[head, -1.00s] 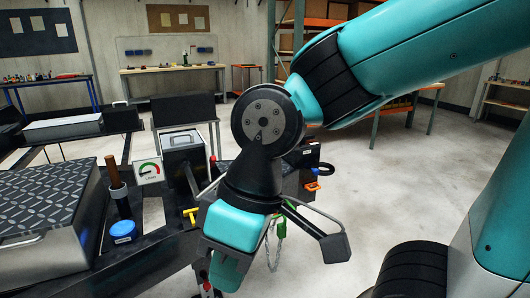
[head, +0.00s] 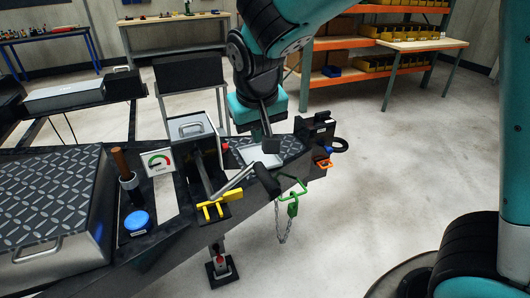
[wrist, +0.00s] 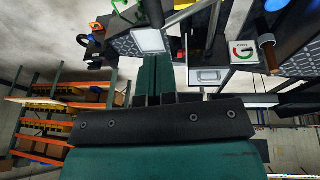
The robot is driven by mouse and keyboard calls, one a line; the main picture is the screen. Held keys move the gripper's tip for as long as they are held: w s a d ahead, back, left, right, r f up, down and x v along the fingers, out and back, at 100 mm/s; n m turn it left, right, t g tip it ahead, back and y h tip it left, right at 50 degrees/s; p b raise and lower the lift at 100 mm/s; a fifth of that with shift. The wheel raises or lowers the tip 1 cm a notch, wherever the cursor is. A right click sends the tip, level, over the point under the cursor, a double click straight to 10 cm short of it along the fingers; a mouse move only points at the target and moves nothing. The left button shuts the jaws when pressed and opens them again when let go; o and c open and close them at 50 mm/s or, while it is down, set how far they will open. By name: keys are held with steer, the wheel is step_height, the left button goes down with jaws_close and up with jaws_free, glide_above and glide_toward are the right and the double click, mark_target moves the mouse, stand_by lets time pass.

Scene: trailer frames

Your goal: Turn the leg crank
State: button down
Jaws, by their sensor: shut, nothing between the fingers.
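The leg crank shows in the head view as a bent grey bar with a black grip (head: 266,180), sticking out over the front edge of the black trailer frame (head: 160,245). In the wrist view its black grip (wrist: 153,13) is near the top edge, ahead of the fingers. My gripper (head: 257,133) is above and behind the grip, over the pale plate on the frame, apart from the crank. In the wrist view the two teal fingers (wrist: 155,60) are together with nothing between them. The support leg (head: 220,265) stands on the floor below the frame.
A yellow handle (head: 214,208) sits beside the crank base. A gauge card (head: 160,162), blue cap (head: 138,222) and grey box (head: 190,130) are to the left. Floor at the right is clear.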

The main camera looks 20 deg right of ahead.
mark_target(265, 176)
steer(key=p+x, duration=0.1)
steer(key=x, duration=0.3)
steer(key=p+x, duration=0.1)
steer(key=x, duration=0.3)
steer(key=d+x, duration=0.1)
steer(key=x, duration=0.3)
steer(key=shift+s+f+p, duration=0.2)
steer(key=shift+f+p, duration=0.15)
steer(key=shift+p, duration=0.05)
steer(key=shift+d+f, duration=0.2)
steer(key=shift+f, duration=0.3)
steer(key=shift+w+f, duration=0.1)
steer(key=shift+f, duration=0.05)
